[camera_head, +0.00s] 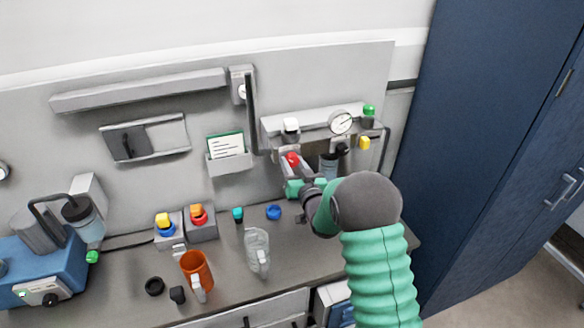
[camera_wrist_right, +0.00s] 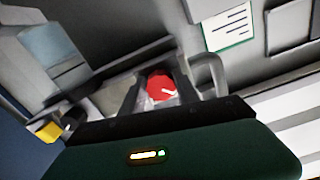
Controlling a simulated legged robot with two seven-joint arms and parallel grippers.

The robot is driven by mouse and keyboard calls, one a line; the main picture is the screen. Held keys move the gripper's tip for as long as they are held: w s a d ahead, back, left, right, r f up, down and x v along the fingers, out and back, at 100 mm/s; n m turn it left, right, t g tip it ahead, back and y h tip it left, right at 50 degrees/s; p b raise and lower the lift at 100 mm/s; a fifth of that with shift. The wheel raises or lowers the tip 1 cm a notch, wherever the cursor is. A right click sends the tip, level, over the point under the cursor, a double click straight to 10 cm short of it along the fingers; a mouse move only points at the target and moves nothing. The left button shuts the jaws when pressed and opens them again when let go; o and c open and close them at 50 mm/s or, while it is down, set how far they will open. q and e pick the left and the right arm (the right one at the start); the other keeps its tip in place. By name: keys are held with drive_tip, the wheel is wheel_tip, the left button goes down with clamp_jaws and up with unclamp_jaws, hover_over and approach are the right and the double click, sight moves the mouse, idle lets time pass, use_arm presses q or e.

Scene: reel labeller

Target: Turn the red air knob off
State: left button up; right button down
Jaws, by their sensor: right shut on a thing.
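The red air knob (camera_head: 292,159) is on the front of the grey air unit, below its white-capped part (camera_head: 291,127) and left of the pressure gauge (camera_head: 341,122). My right gripper (camera_head: 296,168) is at the knob, its arm coming up from the lower right. In the right wrist view the red knob (camera_wrist_right: 160,88), with a white arrow mark, sits between the two dark fingers of my right gripper (camera_wrist_right: 158,92). The fingers are shut on it. My left gripper is in neither view.
A blue machine (camera_head: 50,270) stands at the left. A dark blue cabinet (camera_head: 480,130) stands close on the right.

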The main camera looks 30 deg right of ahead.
drive_tip(key=shift+d+r, duration=0.15)
drive_tip(key=shift+r, duration=0.1)
drive_tip(key=c, duration=1.2)
unclamp_jaws()
drive_tip(key=shift+c, duration=0.2)
drive_tip(key=shift+o, duration=1.4)
drive_tip(key=shift+s, duration=0.1)
drive_tip(key=shift+o, duration=0.3)
drive_tip(key=shift+s, duration=0.1)
drive_tip(key=shift+f, duration=0.1)
drive_tip(key=shift+s+f, duration=0.15)
drive_tip(key=shift+s, duration=0.05)
drive_tip(key=v, duration=1.6)
drive_tip(key=shift+b, duration=0.45)
